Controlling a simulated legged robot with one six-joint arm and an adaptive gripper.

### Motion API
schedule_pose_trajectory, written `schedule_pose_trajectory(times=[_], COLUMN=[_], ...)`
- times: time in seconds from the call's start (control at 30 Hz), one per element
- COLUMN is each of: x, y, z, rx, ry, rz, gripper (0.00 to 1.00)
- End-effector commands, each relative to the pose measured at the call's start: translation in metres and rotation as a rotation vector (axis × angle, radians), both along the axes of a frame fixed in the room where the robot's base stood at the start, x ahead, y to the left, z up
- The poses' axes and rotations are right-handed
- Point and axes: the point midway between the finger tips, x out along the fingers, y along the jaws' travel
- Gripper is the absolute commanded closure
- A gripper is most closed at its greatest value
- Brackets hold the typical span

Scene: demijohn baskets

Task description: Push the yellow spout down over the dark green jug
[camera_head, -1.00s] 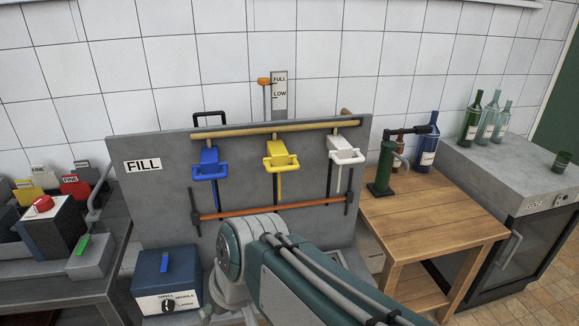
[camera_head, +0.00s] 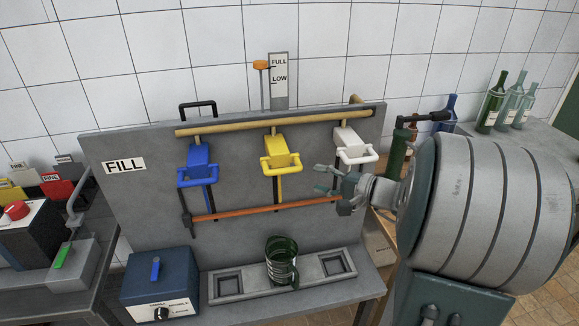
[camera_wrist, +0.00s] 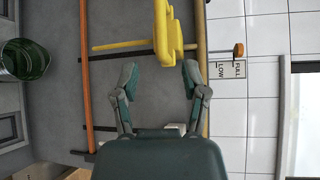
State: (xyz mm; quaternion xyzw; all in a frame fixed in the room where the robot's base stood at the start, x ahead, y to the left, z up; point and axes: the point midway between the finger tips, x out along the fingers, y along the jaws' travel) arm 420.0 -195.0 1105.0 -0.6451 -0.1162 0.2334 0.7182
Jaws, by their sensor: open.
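The yellow spout (camera_head: 279,156) hangs in the middle of the grey FILL panel, between a blue and a white spout. It also shows in the wrist view (camera_wrist: 166,36), just ahead of my fingertips. The dark green jug (camera_head: 281,262) stands upright in the middle of the grey tray, below the yellow spout; its handle is at the right. It shows at the left edge of the wrist view (camera_wrist: 25,60). My gripper (camera_head: 322,180) is open and empty, to the right of the yellow spout and in front of the white spout. Its fingers (camera_wrist: 160,70) are apart, not touching the spout.
The blue spout (camera_head: 197,164) is at the left and the white spout (camera_head: 354,146) is beside my gripper. An orange bar (camera_head: 265,209) crosses below the spouts. A blue box with a lever (camera_head: 158,285) stands left of the tray (camera_head: 229,285). Bottles (camera_head: 492,103) stand far right.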

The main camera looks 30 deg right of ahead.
Motion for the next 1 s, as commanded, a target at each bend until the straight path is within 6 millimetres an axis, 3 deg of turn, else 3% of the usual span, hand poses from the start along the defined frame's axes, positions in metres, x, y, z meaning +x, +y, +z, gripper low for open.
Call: schedule_pose_trajectory(times=[0.5, 0.9, 0.93, 1.0], x=[0.075, 0.084, 0.084, 0.084], y=[0.041, 0.047, 0.047, 0.046], z=[-0.013, -0.014, -0.014, -0.014], rx=[0.003, 0.002, 0.002, 0.002], ry=[0.003, 0.002, 0.002, 0.002], rz=[0.007, 0.004, 0.004, 0.004], gripper=[0.43, 0.43, 0.52, 0.83])
